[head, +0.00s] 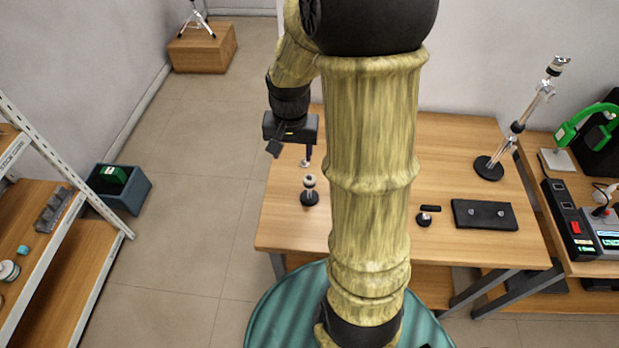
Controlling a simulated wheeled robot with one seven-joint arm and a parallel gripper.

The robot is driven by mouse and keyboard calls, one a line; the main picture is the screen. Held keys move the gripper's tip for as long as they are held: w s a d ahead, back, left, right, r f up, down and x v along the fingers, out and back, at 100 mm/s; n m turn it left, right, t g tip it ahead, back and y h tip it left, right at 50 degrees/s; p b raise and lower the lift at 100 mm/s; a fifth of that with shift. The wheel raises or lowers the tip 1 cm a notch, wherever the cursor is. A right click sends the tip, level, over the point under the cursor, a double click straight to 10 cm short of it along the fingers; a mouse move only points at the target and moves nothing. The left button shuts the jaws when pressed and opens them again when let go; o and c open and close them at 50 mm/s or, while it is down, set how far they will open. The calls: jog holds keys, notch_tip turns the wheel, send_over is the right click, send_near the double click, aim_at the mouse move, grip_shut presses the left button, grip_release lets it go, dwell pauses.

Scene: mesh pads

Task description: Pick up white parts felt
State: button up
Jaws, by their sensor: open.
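My gripper (290,155) is open over the left back part of the wooden table (450,140), its two fingers apart with nothing seen between them. I cannot make out a white felt in the head view; my arm hides the middle of the table. A small stand (310,190) with a round black base and a pale top stands upright just below the gripper in the picture.
A small black item (424,219) sits left of the pad. A tall metal stand (489,168) rises at the back right. A side table (575,190) on the right holds devices.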

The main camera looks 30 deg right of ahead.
jog(key=w+d+m+g, duration=0.1)
jog(key=w+d+m, duration=0.2)
jog(key=d, duration=0.3)
jog(key=shift+w+d+f+m, duration=0.25)
jog(key=shift+w+m, duration=0.05)
jog(key=shift+m, duration=0.5)
jog(key=shift+w, duration=0.1)
jog(key=p, duration=0.3)
send_over(309, 175)
jog(key=shift+s+f, duration=0.2)
jog(key=shift+f, duration=5.9)
jog(key=shift+w+f+p, duration=0.15)
jog(key=shift+f+p, duration=0.6)
jog(key=shift+f, duration=0.55)
jog(key=shift+w+f+p, duration=0.1)
jog(key=shift+f+p, duration=0.6)
jog(key=shift+f, duration=0.6)
